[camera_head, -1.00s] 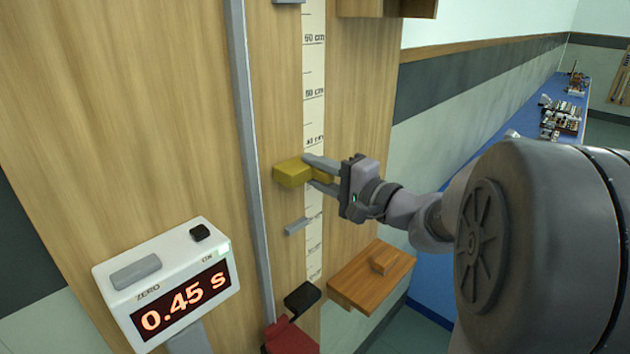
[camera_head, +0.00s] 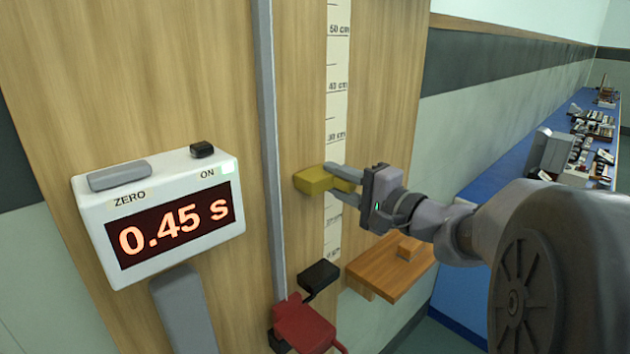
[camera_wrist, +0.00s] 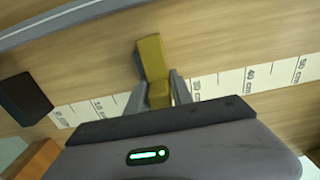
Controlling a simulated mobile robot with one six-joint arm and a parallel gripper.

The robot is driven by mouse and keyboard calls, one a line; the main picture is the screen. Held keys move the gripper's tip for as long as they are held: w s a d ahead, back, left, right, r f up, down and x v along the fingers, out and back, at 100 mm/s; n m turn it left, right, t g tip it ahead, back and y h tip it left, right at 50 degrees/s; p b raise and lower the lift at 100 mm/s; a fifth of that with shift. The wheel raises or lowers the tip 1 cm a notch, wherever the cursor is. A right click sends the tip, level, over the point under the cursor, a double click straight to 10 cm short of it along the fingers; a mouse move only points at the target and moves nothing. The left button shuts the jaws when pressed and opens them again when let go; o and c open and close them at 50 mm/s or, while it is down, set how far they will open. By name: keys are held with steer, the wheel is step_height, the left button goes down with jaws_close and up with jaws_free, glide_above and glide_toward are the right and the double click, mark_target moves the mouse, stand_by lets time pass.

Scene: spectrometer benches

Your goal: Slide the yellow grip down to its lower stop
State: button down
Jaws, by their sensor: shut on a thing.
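The yellow grip (camera_head: 313,180) sits in front of the wooden board, at the white centimetre scale (camera_head: 338,65), below the 30 cm mark. My gripper (camera_head: 338,183) reaches in from the right, with one finger above and one below the grip's right end, shut on it. In the wrist view the yellow grip (camera_wrist: 151,58) shows between the two fingers of my gripper (camera_wrist: 157,92).
A white timer (camera_head: 160,215) reading 0.45 s is at the left, beside a grey vertical rail (camera_head: 268,130). Below are a black block (camera_head: 319,275), a red part (camera_head: 303,322) and a wooden shelf (camera_head: 380,268). A blue bench (camera_head: 500,180) runs along the right wall.

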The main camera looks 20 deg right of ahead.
steer(key=shift+f, duration=0.35)
steer(key=c, duration=1.2)
jaws_free()
steer(key=shift+c, duration=0.2)
steer(key=shift+s+d+r, duration=0.1)
steer(key=shift+s, duration=0.1)
steer(key=p+v, duration=0.1)
steer(key=v, duration=1.6)
